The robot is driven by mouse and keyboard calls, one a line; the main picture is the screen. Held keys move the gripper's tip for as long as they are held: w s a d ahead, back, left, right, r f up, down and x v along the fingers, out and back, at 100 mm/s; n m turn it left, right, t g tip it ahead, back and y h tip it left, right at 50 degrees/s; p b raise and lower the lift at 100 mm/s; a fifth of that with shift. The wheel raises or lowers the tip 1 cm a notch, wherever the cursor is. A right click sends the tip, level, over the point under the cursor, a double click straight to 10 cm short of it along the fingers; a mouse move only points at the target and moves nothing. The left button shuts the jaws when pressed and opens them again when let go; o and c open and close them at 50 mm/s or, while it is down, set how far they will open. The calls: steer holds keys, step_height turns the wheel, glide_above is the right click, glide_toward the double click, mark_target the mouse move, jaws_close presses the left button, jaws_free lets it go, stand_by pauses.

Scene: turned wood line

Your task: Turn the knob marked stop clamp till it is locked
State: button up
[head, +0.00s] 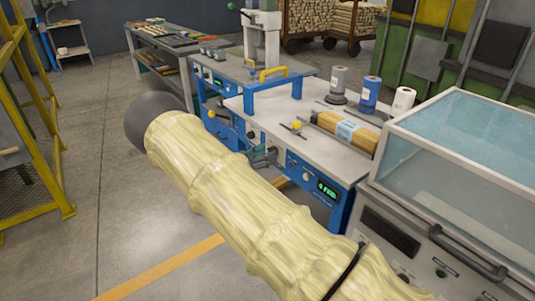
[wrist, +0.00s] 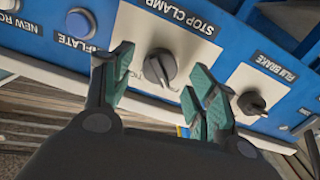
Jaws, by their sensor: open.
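The stop clamp knob (wrist: 159,67) is a dark round knob with a raised grip bar, on a white plate of the blue panel in the wrist view. Its label (wrist: 170,14) appears upside down above it. My gripper (wrist: 158,82) is open, with one green-padded finger to the left of the knob and the other to its right. I cannot tell whether either finger touches it. In the head view my gripper (head: 262,157) is small at the front of the blue machine (head: 335,211), and my pale-sleeved arm hides part of that front.
The film brake knob (wrist: 251,103) sits right of the stop clamp knob, close to my right finger. A blue-grey button (wrist: 80,23) is at the left. In the head view, a glass-lidded machine (head: 440,235) stands at the right and a yellow rack (head: 40,130) at the left.

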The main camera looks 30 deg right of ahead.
steer(key=shift+d, duration=0.6)
steer(key=shift+c, duration=0.5)
steer(key=c, duration=0.9)
steer(key=shift+c, duration=0.2)
